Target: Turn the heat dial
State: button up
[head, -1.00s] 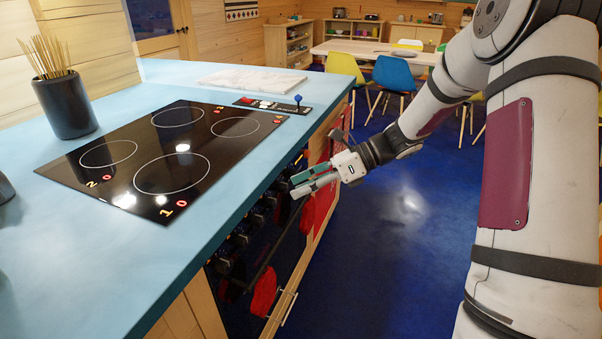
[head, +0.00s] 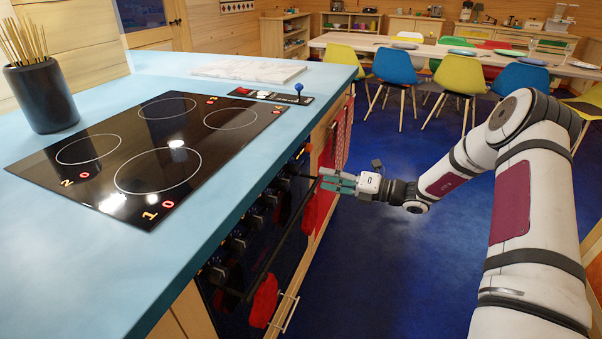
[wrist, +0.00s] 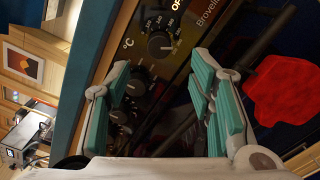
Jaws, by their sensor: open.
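The oven's control panel carries a column of black dials. In the wrist view, a dial with a numbered scale and a °C mark (wrist: 160,44) sits ahead, between the fingertips in the picture. More dials show below it, partly behind the left finger. In the head view the row of dials (head: 238,240) runs along the oven front under the counter edge, dark and small. My gripper (head: 322,180) is open and empty, its green-padded fingers pointing left at the oven front. It also shows in the wrist view (wrist: 161,62). It appears apart from the dials.
A dark handle bar (head: 285,232) runs along the oven front, close to the fingers. Red cloths (head: 263,300) hang there. The blue counter (head: 200,250) with its black cooktop (head: 110,150) overhangs the panel. The blue floor (head: 380,270) to the right is clear.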

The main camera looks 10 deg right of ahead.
aim_at(299, 171)
jog(key=b+x, duration=0.1)
jog(key=x, duration=0.7)
jog(key=shift+w+a, duration=0.2)
jog(key=shift+a, duration=0.15)
jog(key=shift+c, duration=0.3)
jog(key=c, duration=1.1)
